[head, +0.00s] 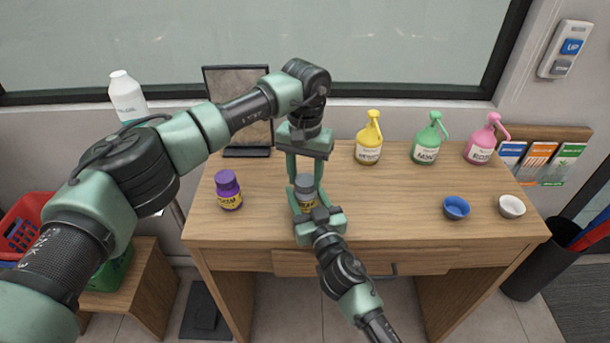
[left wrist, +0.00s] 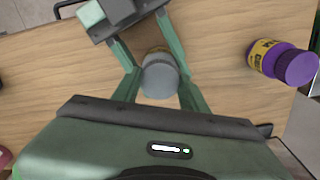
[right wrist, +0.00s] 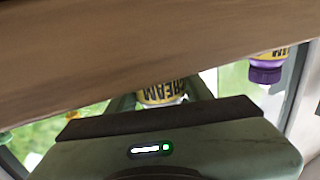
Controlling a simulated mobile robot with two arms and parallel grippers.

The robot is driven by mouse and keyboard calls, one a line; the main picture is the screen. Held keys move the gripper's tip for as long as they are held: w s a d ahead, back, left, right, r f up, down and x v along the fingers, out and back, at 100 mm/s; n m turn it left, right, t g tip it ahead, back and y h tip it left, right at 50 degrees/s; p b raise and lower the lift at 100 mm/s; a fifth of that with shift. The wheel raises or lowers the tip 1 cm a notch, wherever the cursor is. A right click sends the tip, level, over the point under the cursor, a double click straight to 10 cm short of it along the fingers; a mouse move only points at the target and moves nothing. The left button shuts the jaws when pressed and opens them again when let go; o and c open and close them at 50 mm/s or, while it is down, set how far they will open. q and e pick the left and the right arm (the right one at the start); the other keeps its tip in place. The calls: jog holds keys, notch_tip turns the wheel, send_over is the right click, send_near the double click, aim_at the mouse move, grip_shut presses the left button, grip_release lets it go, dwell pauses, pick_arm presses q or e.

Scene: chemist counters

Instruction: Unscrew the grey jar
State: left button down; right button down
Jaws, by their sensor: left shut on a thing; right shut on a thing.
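The grey jar (head: 305,190) stands upright on the wooden counter (head: 400,212), with a grey lid and a yellow label. My left gripper (head: 305,182) comes down from above and is shut on the lid; its fingers sit on both sides of the lid (left wrist: 160,76) in the left wrist view. My right gripper (head: 306,206) reaches in from the front, low down, and is shut on the jar's body.
A purple jar (head: 229,190) stands to the left. Yellow (head: 369,140), green (head: 427,140) and pink (head: 482,142) spray bottles stand along the back right. A blue bowl (head: 456,208) and a white bowl (head: 511,206) lie at the right. A dark-framed panel (head: 243,110) stands behind.

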pick_arm(q)
jog(key=n, duration=0.3)
jog(key=shift+n, duration=0.3)
jog(key=n, duration=1)
jog(key=shift+r+n, duration=0.1)
jog(key=shift+n, duration=0.2)
jog(key=n, duration=1.4)
jog(key=shift+w, duration=0.1)
jog(key=n, duration=0.6)
jog(key=shift+r+n, duration=0.1)
jog(key=shift+n, duration=0.2)
jog(key=n, duration=1.2)
jog(key=shift+r, duration=0.1)
jog(key=n, duration=0.6)
jog(key=shift+n, duration=0.3)
jog(key=shift+r, duration=0.15)
